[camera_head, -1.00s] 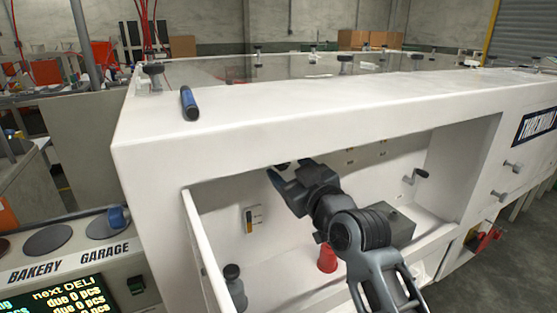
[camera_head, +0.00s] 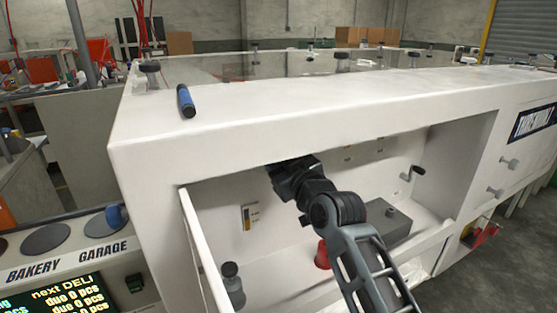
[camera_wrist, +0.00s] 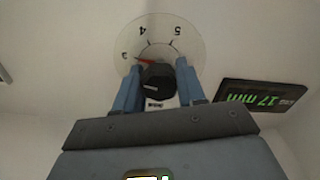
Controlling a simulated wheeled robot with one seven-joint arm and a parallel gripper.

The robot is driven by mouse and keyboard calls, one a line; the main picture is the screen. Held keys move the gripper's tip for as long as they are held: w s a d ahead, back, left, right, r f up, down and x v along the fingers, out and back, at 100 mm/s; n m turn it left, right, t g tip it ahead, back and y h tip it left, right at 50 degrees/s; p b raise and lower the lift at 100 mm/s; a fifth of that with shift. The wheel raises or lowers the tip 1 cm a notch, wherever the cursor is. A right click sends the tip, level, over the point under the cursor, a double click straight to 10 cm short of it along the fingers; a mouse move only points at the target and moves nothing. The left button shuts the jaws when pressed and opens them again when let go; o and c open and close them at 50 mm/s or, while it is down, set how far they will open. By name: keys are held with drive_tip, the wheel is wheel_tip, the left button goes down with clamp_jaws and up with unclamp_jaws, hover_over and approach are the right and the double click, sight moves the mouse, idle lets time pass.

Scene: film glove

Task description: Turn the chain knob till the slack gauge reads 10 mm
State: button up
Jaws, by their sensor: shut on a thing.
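In the wrist view a dark faceted knob (camera_wrist: 157,77) stands at the middle of a pale round dial (camera_wrist: 186,38). A red pointer on the dial lies near the 3; the 4 and 5 also show. My gripper (camera_wrist: 158,88) has its two blue fingers on either side of the knob and is shut on it. A black display (camera_wrist: 262,96) to the right reads 17 mm in green. In the head view my gripper (camera_head: 286,168) reaches up under the top edge of the white cabinet's opening, which hides the knob and fingertips.
The white cabinet (camera_head: 300,115) has a low front lip and an open door panel (camera_head: 200,245) at left. Inside are a red cup-like thing (camera_head: 322,254), a grey box (camera_head: 390,222), a dark bottle (camera_head: 232,283) and a crank handle (camera_head: 412,173).

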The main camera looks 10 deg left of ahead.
drive_tip(key=c, duration=0.5)
drive_tip(key=shift+o, duration=0.2)
drive_tip(key=shift+m, duration=0.3)
drive_tip(key=m, duration=0.2)
drive_tip(key=shift+m, duration=0.3)
drive_tip(key=m+p, duration=0.1)
drive_tip(key=m, duration=0.2)
drive_tip(key=shift+m, duration=0.3)
drive_tip(key=m+p, duration=0.1)
drive_tip(key=m, duration=0.2)
drive_tip(key=shift+m, duration=0.3)
drive_tip(key=shift+m+p, duration=0.55)
drive_tip(key=shift+m, duration=1.05)
drive_tip(key=shift+d, duration=0.1)
